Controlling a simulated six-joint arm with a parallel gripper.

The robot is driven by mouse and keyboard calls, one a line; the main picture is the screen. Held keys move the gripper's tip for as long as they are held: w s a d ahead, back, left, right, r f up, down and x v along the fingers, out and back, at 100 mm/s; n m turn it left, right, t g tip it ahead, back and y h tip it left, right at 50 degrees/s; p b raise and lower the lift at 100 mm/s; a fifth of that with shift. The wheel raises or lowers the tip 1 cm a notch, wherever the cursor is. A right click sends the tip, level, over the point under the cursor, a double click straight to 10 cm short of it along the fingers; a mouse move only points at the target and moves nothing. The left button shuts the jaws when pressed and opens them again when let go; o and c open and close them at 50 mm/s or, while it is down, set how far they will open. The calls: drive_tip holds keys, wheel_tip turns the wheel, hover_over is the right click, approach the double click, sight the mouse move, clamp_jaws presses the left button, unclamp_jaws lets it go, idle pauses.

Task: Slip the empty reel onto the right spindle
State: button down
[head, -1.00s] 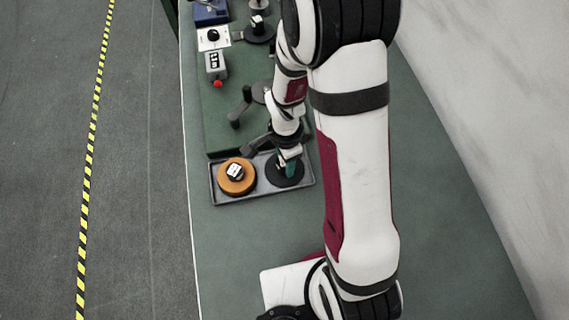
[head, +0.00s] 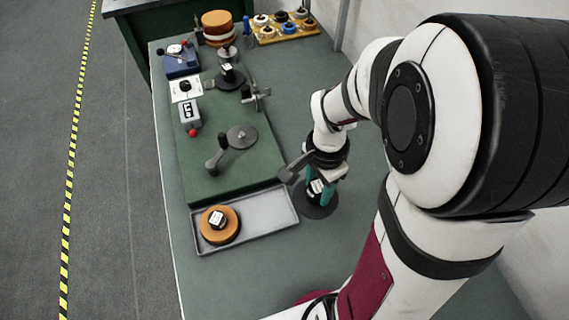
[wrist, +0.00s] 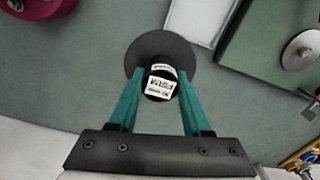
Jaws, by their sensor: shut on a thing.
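My gripper (head: 318,182) is shut on the empty reel (head: 318,208), a black disc with a white-labelled hub. It holds the reel to the right of the tray, near the green board's near right corner. The wrist view shows the green fingers on either side of the reel's hub (wrist: 160,85), with the wide black flange (wrist: 150,47) beyond. On the green board, a grey disc (head: 241,137) with a small centre post may be the right spindle. It also shows at the wrist view's right edge (wrist: 303,50). The reel is well apart from it.
A grey tray (head: 268,208) holds an orange roll (head: 220,224) at its left; its right part is bare. A dark crank-like arm (head: 215,163) stands beside the grey disc. Farther back are another black reel (head: 228,75), a grey box with a red button (head: 190,115) and a stacked orange roll (head: 218,24).

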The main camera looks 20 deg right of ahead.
drive_tip(key=w+r, duration=0.1)
drive_tip(key=w, duration=0.6)
hover_over(242, 132)
drive_tip(key=shift+s+f, duration=0.1)
drive_tip(key=shift+f, duration=2.25)
drive_tip(key=shift+f, duration=0.2)
drive_tip(key=shift+f, duration=0.3)
drive_tip(key=shift+f, duration=0.5)
drive_tip(key=shift+f, duration=0.35)
